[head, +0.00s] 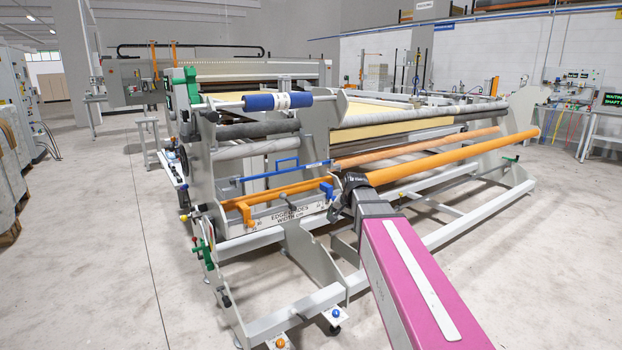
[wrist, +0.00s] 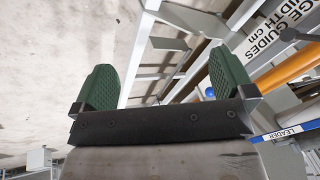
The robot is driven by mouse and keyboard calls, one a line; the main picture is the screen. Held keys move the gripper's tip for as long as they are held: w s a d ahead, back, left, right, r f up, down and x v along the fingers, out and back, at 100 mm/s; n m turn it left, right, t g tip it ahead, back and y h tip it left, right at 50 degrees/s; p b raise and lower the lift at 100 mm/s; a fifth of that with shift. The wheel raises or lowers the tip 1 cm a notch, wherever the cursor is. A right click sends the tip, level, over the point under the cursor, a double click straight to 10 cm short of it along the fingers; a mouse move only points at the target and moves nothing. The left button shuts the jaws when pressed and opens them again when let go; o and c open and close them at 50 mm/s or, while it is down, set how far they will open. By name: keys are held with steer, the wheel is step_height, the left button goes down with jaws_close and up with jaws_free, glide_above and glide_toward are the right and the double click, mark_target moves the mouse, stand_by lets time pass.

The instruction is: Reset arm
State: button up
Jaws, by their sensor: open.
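My gripper (wrist: 164,80) shows in the wrist view with its two green ribbed fingers wide apart. Nothing is between the fingers; the grey floor and pale frame rails show beyond them. In the head view my magenta arm reaches from the bottom right up to the near side of the quilting machine (head: 310,265). Its dark wrist end is in front of the orange roller (head: 450,160), and the fingers cannot be made out there. I cannot tell whether the arm touches the machine.
A panel lettered with edge guides (head: 292,214) is close to the wrist, also in the wrist view (wrist: 268,40). A blue bar marked LEADER (wrist: 283,132) is at right there. A blue roll (head: 278,101) sits higher up. Open floor (head: 100,270) lies left of the machine.

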steer(key=s+d+f+n+g, duration=0.1)
steer(key=s+d+f+n, duration=0.1)
steer(key=s+f, duration=0.7)
steer(key=s+d+f+n+g+h, duration=0.1)
steer(key=s+d+f, duration=0.4)
steer(key=s+f, duration=0.5)
step_height(320, 180, down, 3)
steer(key=shift+s+d+r+n+g+h, duration=0.2)
steer(key=shift+n+g+h, duration=0.1)
steer(key=shift+n+g, duration=0.6)
